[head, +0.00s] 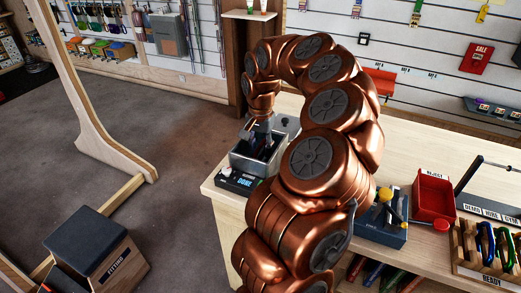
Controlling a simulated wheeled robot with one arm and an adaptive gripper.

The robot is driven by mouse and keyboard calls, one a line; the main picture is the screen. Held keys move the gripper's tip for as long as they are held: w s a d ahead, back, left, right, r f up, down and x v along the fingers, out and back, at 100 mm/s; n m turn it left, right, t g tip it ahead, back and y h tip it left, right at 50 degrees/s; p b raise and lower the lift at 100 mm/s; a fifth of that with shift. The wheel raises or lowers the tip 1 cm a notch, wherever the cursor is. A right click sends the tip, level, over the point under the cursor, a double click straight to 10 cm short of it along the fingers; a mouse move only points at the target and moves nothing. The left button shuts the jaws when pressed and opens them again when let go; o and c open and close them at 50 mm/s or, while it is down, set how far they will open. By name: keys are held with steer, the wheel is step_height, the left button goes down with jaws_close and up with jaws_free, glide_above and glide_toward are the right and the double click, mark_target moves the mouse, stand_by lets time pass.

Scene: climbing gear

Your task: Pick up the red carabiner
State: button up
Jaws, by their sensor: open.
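My arm is copper and curves across the middle of the head view. My gripper (261,137) is small and partly hidden at the end of the arm, above a grey open box (243,162) at the left end of the counter. It is open, pointing down toward the box. Dark reddish shapes show inside the box, but I cannot tell what they are. At the far right a wooden rack (470,267) labelled READY holds a green carabiner (489,243), a blue carabiner (503,250) and others. I cannot make out the red carabiner for certain.
A red REJECT bin (433,198) and a blue tool holder (382,231) stand right of my arm. A black bar stand (490,207) rises behind the rack. A FITTING box (95,255) sits on the floor left.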

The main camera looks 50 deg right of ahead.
mark_target(260, 145)
jaws_close()
stand_by(0.6)
steer(key=shift+r+b, duration=1.4)
steer(key=shift+r, duration=3.65)
steer(key=c, duration=0.6)
jaws_free()
steer(key=shift+c, duration=0.2)
jaws_close()
